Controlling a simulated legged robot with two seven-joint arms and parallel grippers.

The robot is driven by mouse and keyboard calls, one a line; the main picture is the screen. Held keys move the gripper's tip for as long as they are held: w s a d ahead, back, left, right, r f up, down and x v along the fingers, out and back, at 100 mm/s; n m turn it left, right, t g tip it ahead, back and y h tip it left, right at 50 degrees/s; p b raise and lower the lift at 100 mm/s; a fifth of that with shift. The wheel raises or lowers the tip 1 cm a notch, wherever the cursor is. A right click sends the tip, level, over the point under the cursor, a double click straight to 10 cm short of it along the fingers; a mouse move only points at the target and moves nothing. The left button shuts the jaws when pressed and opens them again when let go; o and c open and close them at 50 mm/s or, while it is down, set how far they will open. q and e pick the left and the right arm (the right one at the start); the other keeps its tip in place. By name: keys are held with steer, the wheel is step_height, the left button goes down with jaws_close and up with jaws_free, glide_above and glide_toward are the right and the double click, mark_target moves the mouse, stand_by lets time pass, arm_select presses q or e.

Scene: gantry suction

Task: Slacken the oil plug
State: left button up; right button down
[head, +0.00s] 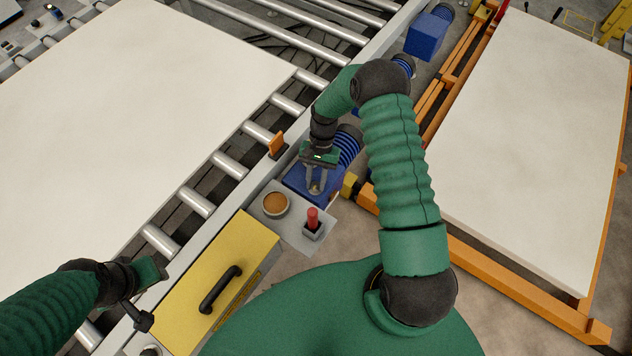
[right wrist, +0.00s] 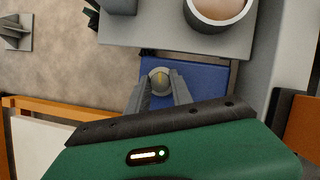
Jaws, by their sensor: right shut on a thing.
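The oil plug (right wrist: 161,78) is a small round metal cap with a yellowish mark, on top of a blue housing (right wrist: 198,78). In the head view the plug (head: 315,188) shows small between the fingertips, on the blue housing (head: 296,186) beside the roller conveyor. My right gripper (right wrist: 161,84) is shut on the plug, with one finger on each side of it. It also shows from above in the head view (head: 316,186).
A grey shelf (head: 291,222) near the housing bears a brown-filled round cup (head: 275,204) and a red pin in a holder (head: 312,219). A yellow lid with a black handle (head: 220,288) lies nearer. An orange bracket (head: 277,144) stands at the conveyor's rail.

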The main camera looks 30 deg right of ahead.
steer(key=shift+w+n, duration=0.15)
steer(key=shift+n, duration=0.45)
steer(key=shift+d+r+h, duration=0.1)
steer(key=shift+h, duration=0.2)
steer(key=c, duration=1.5)
jaws_free()
steer(key=o, duration=0.4)
steer(key=v, duration=0.5)
steer(key=b+v, duration=0.1)
steer(key=v, duration=1)
steer(key=shift+w+d+r+b, duration=0.15)
steer(key=shift+w+d+b, duration=0.05)
steer(key=shift+w+b, duration=0.2)
